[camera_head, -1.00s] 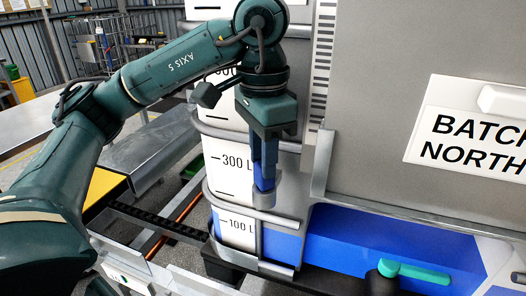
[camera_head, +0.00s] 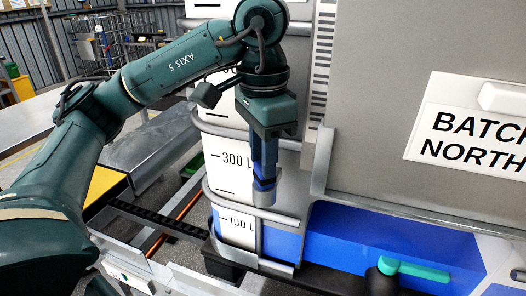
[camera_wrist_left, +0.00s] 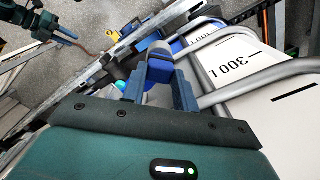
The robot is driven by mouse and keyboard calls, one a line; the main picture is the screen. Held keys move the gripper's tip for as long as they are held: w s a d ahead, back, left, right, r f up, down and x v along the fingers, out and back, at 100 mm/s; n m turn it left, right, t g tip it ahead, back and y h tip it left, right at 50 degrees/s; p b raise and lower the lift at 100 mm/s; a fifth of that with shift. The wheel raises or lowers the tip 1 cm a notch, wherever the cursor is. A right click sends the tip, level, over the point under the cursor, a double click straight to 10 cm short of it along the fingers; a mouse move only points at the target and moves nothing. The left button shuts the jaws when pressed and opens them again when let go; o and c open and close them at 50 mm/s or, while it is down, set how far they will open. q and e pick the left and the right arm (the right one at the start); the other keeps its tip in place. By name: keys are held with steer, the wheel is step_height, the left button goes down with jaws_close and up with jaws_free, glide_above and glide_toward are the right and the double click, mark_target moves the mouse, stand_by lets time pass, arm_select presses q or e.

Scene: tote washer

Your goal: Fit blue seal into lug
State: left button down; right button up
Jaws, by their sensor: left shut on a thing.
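My left gripper (camera_head: 264,160) points down in front of the caged white tank in the head view. Its blue fingers are shut on the blue seal (camera_wrist_left: 160,71), which shows between them in the left wrist view. A grey lug (camera_head: 265,199) shows right at the fingertips, by the cage bar. In the left wrist view a grey piece (camera_wrist_left: 152,44) shows just beyond the seal. The fingers hide most of the seal in the head view, and I cannot tell how far it sits in the lug. My right gripper (camera_wrist_left: 66,33) shows small in the left wrist view, its opening unclear.
The white tank (camera_head: 232,165) with litre marks stands in grey cage bars close behind the gripper. A large grey panel (camera_head: 375,110) with a batch sign stands to the right. A teal-handled valve (camera_head: 415,271) is at lower right. Metal rails (camera_head: 160,225) run at lower left.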

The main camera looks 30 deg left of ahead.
stand_by(0.3)
arm_select(q)
steer(key=c, duration=1)
jaws_free()
steer(key=shift+o, duration=0.4)
steer(key=o, duration=0.4)
